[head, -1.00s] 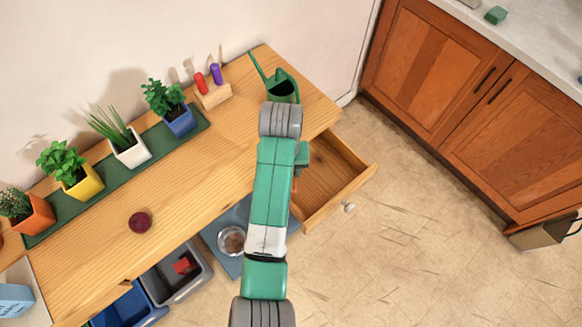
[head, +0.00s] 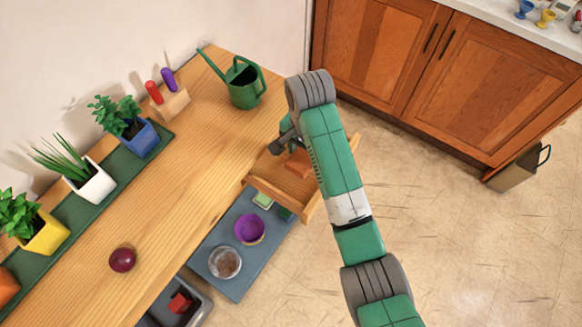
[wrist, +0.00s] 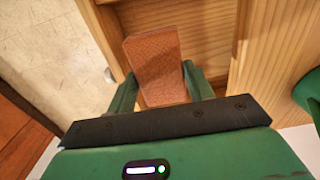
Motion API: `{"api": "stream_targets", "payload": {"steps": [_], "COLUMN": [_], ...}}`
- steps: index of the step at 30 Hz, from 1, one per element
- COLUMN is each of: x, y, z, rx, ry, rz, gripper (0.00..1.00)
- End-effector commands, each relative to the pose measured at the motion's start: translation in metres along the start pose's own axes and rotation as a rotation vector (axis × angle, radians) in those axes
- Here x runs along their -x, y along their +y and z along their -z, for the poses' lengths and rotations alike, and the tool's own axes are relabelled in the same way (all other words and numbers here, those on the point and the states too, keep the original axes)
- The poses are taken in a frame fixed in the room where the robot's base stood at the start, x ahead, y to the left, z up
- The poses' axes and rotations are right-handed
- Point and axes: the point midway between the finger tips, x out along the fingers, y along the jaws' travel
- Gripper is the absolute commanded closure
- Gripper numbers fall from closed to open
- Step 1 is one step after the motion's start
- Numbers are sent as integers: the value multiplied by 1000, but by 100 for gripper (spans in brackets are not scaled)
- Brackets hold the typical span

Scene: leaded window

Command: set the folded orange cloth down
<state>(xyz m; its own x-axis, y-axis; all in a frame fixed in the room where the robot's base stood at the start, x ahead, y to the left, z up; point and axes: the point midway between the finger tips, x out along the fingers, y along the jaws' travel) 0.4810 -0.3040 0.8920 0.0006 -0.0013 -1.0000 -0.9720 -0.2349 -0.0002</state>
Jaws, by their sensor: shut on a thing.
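The folded orange cloth (wrist: 155,58) is a flat, upright-looking pad between the two green fingers of my gripper (wrist: 160,88) in the wrist view. My gripper is shut on it. In the head view the cloth (head: 298,163) shows beside my arm, over the open wooden drawer (head: 272,187). The drawer (wrist: 205,35) lies behind the cloth in the wrist view. I cannot tell whether the cloth touches the drawer floor. My arm hides part of the drawer in the head view.
A green watering can (head: 243,86) stands on the wooden worktop (head: 190,190) near the drawer. A blue-grey tray (head: 240,285) below holds a purple bowl (head: 250,229) and a glass bowl (head: 225,262). A dark red ball (head: 122,260) lies on the worktop, whose middle is clear.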

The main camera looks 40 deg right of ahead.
Motion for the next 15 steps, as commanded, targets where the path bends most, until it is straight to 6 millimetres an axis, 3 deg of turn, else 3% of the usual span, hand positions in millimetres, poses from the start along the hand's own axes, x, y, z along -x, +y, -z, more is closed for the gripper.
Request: {"api": "stream_targets", "payload": {"steps": [7, 12, 15], "x": [-46, -52, -68], "y": [1, 0, 0], "z": [0, 0, -1], "rx": [1, 2, 2], "ry": [-1, 0, -1], "rz": [-3, -1, -2], "gripper": [70, 70, 70]}}
